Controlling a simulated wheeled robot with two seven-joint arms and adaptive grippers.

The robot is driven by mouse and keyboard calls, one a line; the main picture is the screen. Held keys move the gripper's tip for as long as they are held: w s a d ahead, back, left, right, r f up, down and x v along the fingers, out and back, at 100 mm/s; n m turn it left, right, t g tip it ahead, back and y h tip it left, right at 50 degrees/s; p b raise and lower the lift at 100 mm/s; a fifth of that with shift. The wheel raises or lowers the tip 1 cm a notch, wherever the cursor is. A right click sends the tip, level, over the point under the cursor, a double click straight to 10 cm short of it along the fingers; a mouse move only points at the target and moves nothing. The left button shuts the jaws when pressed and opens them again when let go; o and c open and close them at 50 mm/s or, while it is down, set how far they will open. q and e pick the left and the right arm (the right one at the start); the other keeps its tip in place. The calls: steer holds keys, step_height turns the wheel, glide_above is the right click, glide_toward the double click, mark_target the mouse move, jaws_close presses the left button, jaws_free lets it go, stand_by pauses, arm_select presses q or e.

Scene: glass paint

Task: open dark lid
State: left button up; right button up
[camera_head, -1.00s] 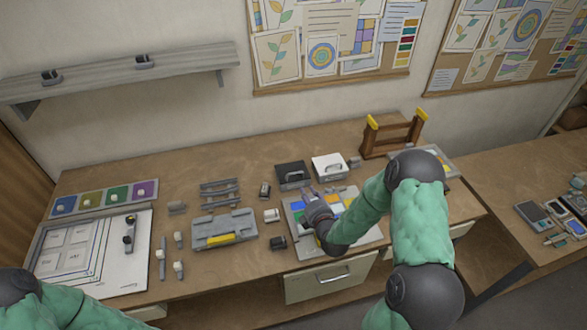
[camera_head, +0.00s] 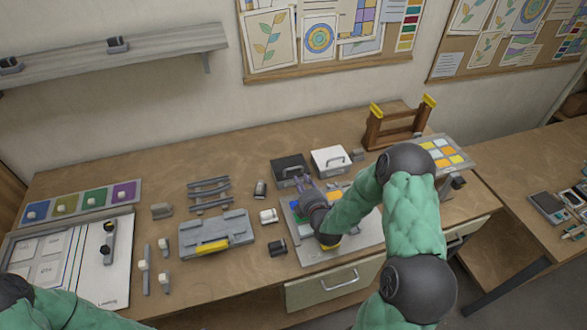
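The dark box with its dark lid (camera_head: 288,167) stands near the middle of the bench, left of a white box. A handle shows on its front right part. My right gripper (camera_head: 305,183) is at the front right corner of the dark box, close to the handle. Its fingers are small here, and I cannot tell whether they are apart or touching the handle. The lid looks in place on the box. My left arm (camera_head: 60,305) shows at the lower left; its gripper is out of view.
The white lidded box (camera_head: 331,160) stands right beside the dark one. A grey tray with coloured tiles (camera_head: 300,222) lies under my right forearm. A grey fixture with a yellow bar (camera_head: 216,235) is to the left. A wooden rack (camera_head: 400,125) stands behind my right arm.

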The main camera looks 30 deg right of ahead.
mark_target(294, 168)
steer(key=x, duration=0.9)
steer(key=shift+w+f, duration=0.1)
steer(key=shift+w, duration=0.15)
steer(key=shift+c, duration=0.4)
jaws_close()
